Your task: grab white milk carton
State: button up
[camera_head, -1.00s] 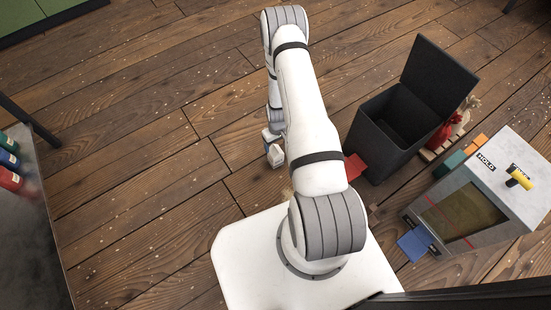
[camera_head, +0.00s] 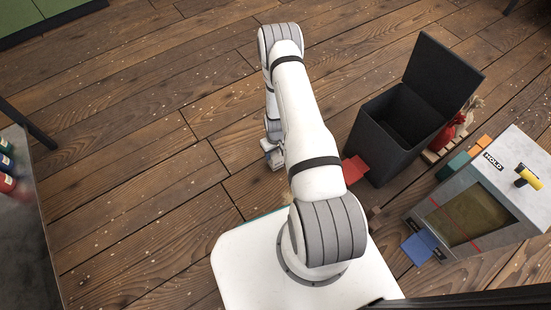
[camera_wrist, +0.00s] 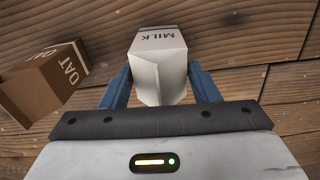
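The white milk carton (camera_wrist: 160,62) has a blue band with the word MILK. In the wrist view it stands out between the two blue fingers of my gripper (camera_wrist: 160,84), with its near end close to the palm. The fingers lie along both sides of it, and I cannot tell whether they press on it. In the head view my gripper (camera_head: 273,155) is low over the floor, left of my arm. The carton is small and partly hidden there.
A brown OAT carton (camera_wrist: 42,86) is close to the left of my gripper. A black open bin (camera_head: 385,140) and a grey box marked HOLD (camera_head: 520,170) stand to the right. A grey table (camera_head: 35,235) is at the left. The plank floor between is mostly clear.

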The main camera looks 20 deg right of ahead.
jog(key=c, duration=0.8)
